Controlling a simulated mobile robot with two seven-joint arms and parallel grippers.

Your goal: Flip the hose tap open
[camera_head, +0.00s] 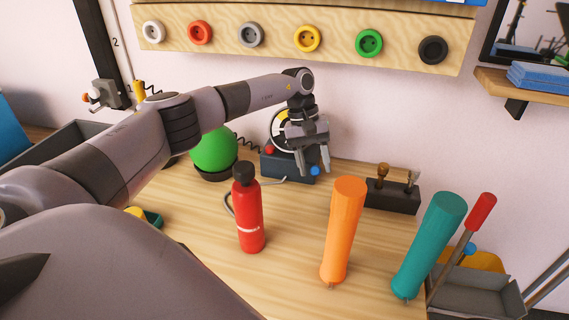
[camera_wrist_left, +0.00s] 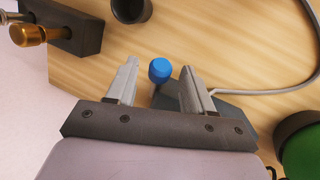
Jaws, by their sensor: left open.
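A dark blue box (camera_head: 283,165) with a round dial (camera_head: 283,130) stands at the back of the bench. A blue knob (camera_head: 315,171) sits at its right end, and a red knob (camera_head: 269,150) at its left. A grey hose (camera_wrist_left: 275,90) runs from the box; I cannot tell for certain which part is the tap. My left gripper (camera_head: 316,160) is open above the blue knob. In the left wrist view the blue knob (camera_wrist_left: 159,70) shows between the two fingers, with a gap on each side. My right gripper is not in view.
A green ball (camera_head: 213,150) stands left of the box. A red bottle (camera_head: 248,212), an orange cylinder (camera_head: 343,230) and a teal cylinder (camera_head: 430,240) stand in front. A dark block with levers (camera_head: 392,196) is to the right. Bare bench (camera_head: 295,240) lies between bottle and orange cylinder.

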